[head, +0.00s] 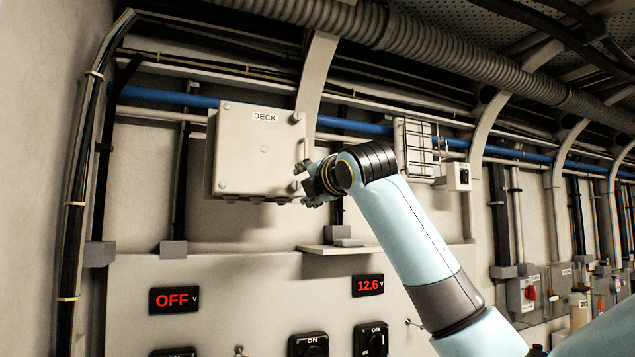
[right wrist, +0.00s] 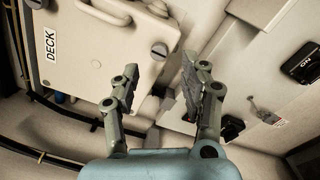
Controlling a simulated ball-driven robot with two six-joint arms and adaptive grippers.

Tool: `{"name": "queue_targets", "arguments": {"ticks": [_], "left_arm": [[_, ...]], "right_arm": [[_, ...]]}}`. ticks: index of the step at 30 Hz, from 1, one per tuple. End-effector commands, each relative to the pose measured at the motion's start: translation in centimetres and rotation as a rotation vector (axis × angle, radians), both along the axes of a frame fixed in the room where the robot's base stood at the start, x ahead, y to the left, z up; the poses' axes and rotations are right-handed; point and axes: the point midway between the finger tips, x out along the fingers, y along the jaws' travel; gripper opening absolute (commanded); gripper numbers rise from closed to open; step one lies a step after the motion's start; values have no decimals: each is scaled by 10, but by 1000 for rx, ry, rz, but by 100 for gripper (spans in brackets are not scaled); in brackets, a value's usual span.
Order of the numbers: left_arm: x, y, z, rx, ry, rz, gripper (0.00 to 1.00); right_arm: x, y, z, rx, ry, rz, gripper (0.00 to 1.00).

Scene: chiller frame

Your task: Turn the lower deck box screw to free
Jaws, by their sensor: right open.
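The deck box (head: 245,150) is a pale wall box labelled DECK, with round screws at its corners and a handle on its right edge. Its lower right screw (head: 294,186) is just left of my right gripper (head: 308,186). In the right wrist view the box (right wrist: 95,55) appears turned sideways, and that slotted screw (right wrist: 160,50) lies ahead of the gap between the fingers. My right gripper (right wrist: 160,85) is open and empty, apart from the screw. The upper right screw (head: 297,117) also shows. My left gripper is not in view.
A small shelf (head: 340,249) juts out below the gripper. A caged lamp (head: 413,150) is at right. A blue pipe (head: 345,124) runs behind.

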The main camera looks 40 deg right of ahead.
Motion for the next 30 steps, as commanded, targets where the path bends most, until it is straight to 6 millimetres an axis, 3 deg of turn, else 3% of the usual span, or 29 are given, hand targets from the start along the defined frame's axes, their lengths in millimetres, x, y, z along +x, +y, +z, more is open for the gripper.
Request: {"name": "queue_targets", "arguments": {"ticks": [6,11,30], "left_arm": [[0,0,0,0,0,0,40],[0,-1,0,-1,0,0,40],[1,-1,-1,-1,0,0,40]], "right_arm": [[-45,11,-2,-3,1,0,45],[-63,16,-3,-1,2,0,45],[-67,17,-5,1,3,1,45]]}}
